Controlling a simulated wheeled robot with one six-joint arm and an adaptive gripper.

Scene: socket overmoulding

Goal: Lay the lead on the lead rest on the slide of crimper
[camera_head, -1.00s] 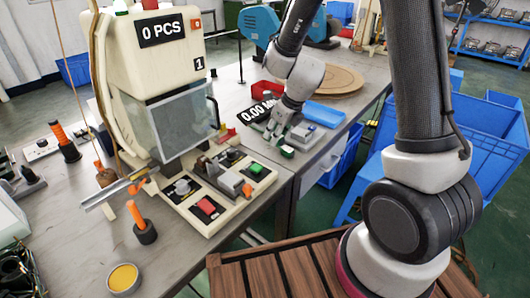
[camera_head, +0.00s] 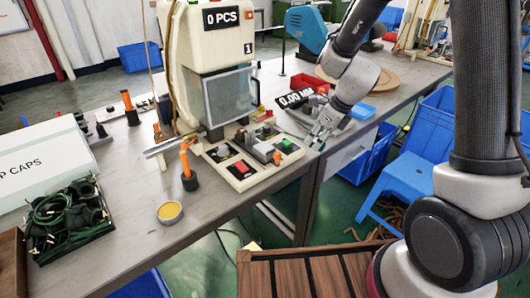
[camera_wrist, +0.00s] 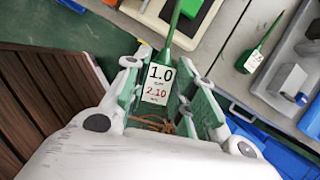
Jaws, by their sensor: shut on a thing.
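The crimper (camera_head: 200,42) is the cream machine with the "0 PCS" sign in the head view. Its slide (camera_head: 226,175) is the low cream plate in front, carrying small blocks and red and green buttons. I cannot make out the lead rest clearly among the grey blocks. My gripper (camera_head: 322,138) is right of the slide, over the table edge. In the wrist view my gripper (camera_wrist: 166,90) is shut on the lead (camera_wrist: 172,28), a thin green piece with a white "1.0 / 2.10" tag (camera_wrist: 157,84). Copper-coloured strands show between the fingers.
A second tagged green piece (camera_wrist: 262,45) lies on the table in the wrist view. A "0.00 MM" display (camera_head: 296,97) and red bin (camera_head: 310,83) stand behind my gripper. Orange-handled tools (camera_head: 187,165), a yellow-filled tin (camera_head: 170,212) and a tray of plugs (camera_head: 68,218) are left.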

